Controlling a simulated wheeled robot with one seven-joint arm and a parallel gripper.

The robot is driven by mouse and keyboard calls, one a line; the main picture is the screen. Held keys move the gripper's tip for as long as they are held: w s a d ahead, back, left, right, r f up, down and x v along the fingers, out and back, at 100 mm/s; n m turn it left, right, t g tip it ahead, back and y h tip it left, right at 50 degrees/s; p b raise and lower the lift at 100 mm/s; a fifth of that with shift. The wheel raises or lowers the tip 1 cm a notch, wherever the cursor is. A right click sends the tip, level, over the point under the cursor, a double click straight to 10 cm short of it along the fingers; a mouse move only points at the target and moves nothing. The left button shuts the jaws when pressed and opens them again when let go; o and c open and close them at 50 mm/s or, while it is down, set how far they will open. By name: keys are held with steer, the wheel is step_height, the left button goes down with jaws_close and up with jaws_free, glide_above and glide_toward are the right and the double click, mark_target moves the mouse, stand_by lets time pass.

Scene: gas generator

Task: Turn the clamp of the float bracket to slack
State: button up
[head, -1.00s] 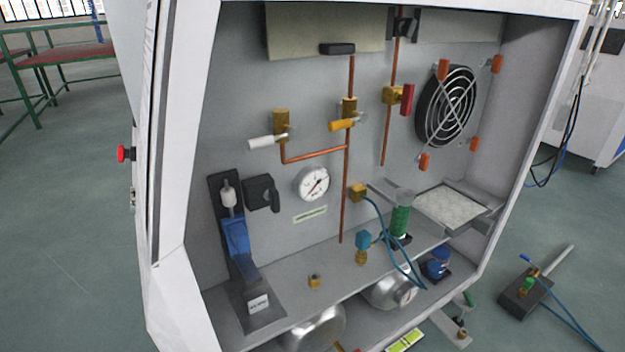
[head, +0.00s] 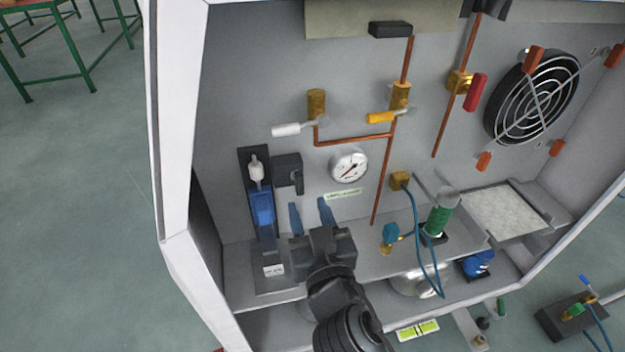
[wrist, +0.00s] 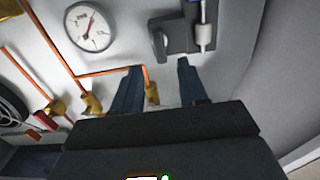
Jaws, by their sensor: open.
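The float bracket (head: 247,160) is a tall black mount on the left of the cabinet's back wall. It carries a white cylinder (head: 256,171) and a blue part (head: 262,208) below it. A black block with a small dark lever, apparently the clamp (head: 287,172), sits just right of it; the lever points down. The clamp (wrist: 173,38) also shows in the wrist view beside the white cylinder (wrist: 203,34). My gripper (head: 310,213) is open and empty, with blue fingers, below and slightly right of the clamp. In the wrist view my gripper (wrist: 160,66) points towards the clamp, apparently apart from it.
A pressure gauge (head: 349,166) is right of the clamp. A shelf (head: 370,263) lies below, with a green-banded cylinder (head: 439,220) to the right. The cabinet's left wall (head: 178,150) is near the bracket.

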mark_target(300, 185)
steer(key=x, duration=0.7)
steer(key=shift+f+p, duration=0.1)
steer(key=shift+p, duration=0.2)
steer(key=shift+s, duration=0.1)
jaws_close()
